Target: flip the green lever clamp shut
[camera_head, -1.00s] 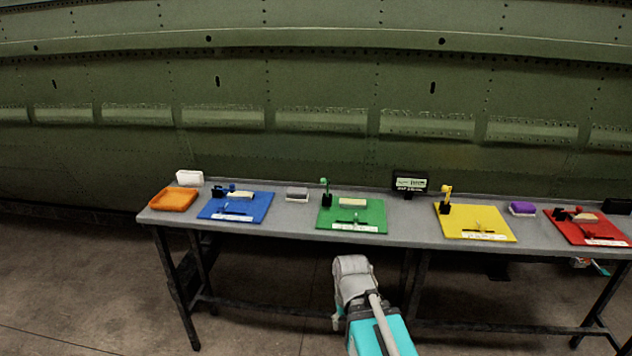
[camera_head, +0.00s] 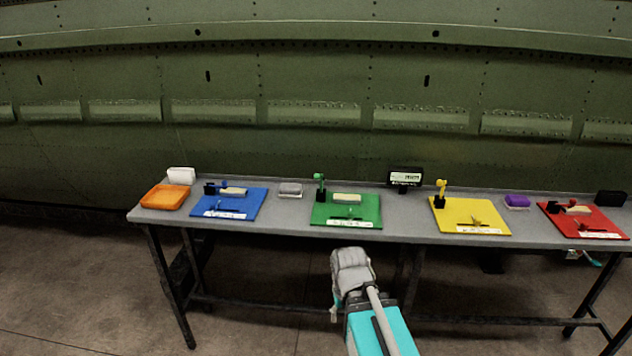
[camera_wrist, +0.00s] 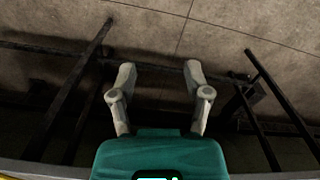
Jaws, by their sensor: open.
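The green lever clamp (camera_head: 320,187) stands at the back left of the green plate (camera_head: 346,215) on the bench, with its lever upright. A pale block (camera_head: 347,198) lies on the plate just right of it. My gripper (camera_wrist: 158,72) shows in the wrist view with its two fingers apart and nothing between them. It hangs over the floor in front of the bench, apart from the clamp. In the head view my arm is below the green plate and the fingers cannot be made out.
The grey bench (camera_head: 285,215) also bears a blue plate (camera_head: 228,207), a yellow plate (camera_head: 470,222), a red plate (camera_head: 585,225), an orange tray (camera_head: 166,197) and a small black display (camera_head: 405,178). The yellow clamp (camera_head: 440,192) is upright. Bench legs (camera_wrist: 72,85) flank the gripper.

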